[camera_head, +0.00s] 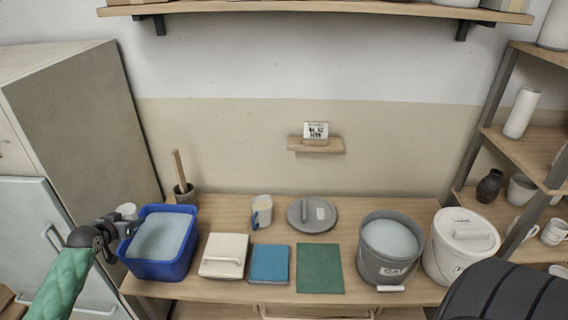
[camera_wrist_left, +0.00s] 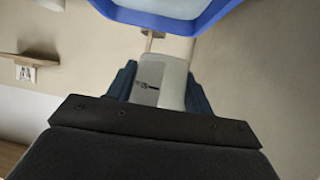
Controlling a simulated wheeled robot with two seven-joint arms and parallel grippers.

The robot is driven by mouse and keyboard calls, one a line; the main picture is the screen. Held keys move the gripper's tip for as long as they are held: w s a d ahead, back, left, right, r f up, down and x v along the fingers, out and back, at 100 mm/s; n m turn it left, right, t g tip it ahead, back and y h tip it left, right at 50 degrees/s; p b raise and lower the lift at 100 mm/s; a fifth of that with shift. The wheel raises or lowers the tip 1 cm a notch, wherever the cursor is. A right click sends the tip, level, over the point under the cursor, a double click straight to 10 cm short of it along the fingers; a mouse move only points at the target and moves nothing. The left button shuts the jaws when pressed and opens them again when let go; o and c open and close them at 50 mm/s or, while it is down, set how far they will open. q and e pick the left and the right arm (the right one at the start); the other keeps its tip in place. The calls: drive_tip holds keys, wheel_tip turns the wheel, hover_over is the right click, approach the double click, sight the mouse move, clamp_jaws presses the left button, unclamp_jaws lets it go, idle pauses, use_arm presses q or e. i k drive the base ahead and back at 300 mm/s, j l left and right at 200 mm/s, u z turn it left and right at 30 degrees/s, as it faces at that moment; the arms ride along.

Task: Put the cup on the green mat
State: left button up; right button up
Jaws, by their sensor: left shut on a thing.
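A whitish cup (camera_head: 126,209) is in my left gripper (camera_head: 125,223), at the left edge of the blue tub. In the left wrist view the cup (camera_wrist_left: 172,75), pale with a small dark mark, sits between both fingers of the left gripper (camera_wrist_left: 160,88); the gripper is shut on it. Much of the cup is hidden by the gripper in the head view. The green mat (camera_head: 320,268) lies flat and bare at the front middle of the table. A second pale cup with a blue handle (camera_head: 262,211) stands behind the blue mat. My right gripper is not in view.
The blue tub (camera_head: 154,269) of pale liquid stands beside the left gripper. A lidded cream box (camera_head: 210,271) and a blue mat (camera_head: 257,279) lie left of the green mat. A grey bucket (camera_head: 372,268) and white bucket (camera_head: 440,262) stand right. A grey lid (camera_head: 299,225) lies behind.

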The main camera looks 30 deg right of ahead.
sight(311, 277)
drive_tip(key=k+z, duration=0.25)
drive_tip(key=z, duration=0.15)
drive_tip(key=k+z, duration=0.2)
drive_tip(key=z, duration=0.6)
